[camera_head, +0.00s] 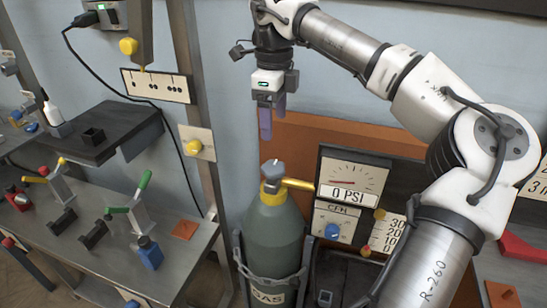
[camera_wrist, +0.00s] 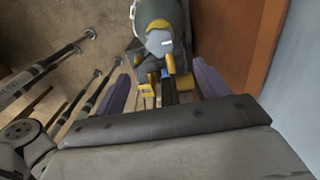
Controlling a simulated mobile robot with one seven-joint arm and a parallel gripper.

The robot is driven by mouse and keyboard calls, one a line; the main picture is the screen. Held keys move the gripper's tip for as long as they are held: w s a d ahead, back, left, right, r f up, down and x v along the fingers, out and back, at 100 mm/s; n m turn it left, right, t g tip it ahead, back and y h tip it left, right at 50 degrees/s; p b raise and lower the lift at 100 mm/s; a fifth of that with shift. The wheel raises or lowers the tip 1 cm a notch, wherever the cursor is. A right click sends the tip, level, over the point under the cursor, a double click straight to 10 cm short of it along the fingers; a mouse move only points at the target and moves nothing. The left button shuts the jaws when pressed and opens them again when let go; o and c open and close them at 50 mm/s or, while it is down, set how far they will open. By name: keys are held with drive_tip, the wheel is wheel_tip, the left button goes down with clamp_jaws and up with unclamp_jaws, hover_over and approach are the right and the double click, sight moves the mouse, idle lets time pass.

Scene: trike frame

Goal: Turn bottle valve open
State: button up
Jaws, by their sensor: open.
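The gas bottle (camera_head: 270,240) is a green-grey cylinder standing upright in a metal holder, with a "GAS" label low on its front. On its yellow neck sits a grey valve knob (camera_head: 273,170), with a yellow outlet (camera_head: 297,184) pointing right. The wrist view shows the bottle (camera_wrist: 178,12) at the top, with the grey knob (camera_wrist: 159,42) facing the camera. My gripper (camera_head: 272,122) points down above the knob, clear of it. In the wrist view its purple fingers (camera_wrist: 163,85) are spread apart with nothing held between them.
A gauge panel (camera_head: 352,185) reading "0 PSI" stands just right of the valve. A brown board (camera_head: 340,135) is behind it. A steel bench (camera_head: 120,255) with green-handled and yellow-handled clamps is at left. A grey post (camera_head: 192,100) rises left of the bottle.

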sight(273, 166)
wheel_tip(273, 166, down, 12)
drive_tip(key=shift+a+r+p, duration=0.1)
drive_tip(key=shift+p, duration=0.25)
drive_tip(key=shift+c, duration=0.2)
drive_tip(key=c, duration=0.9)
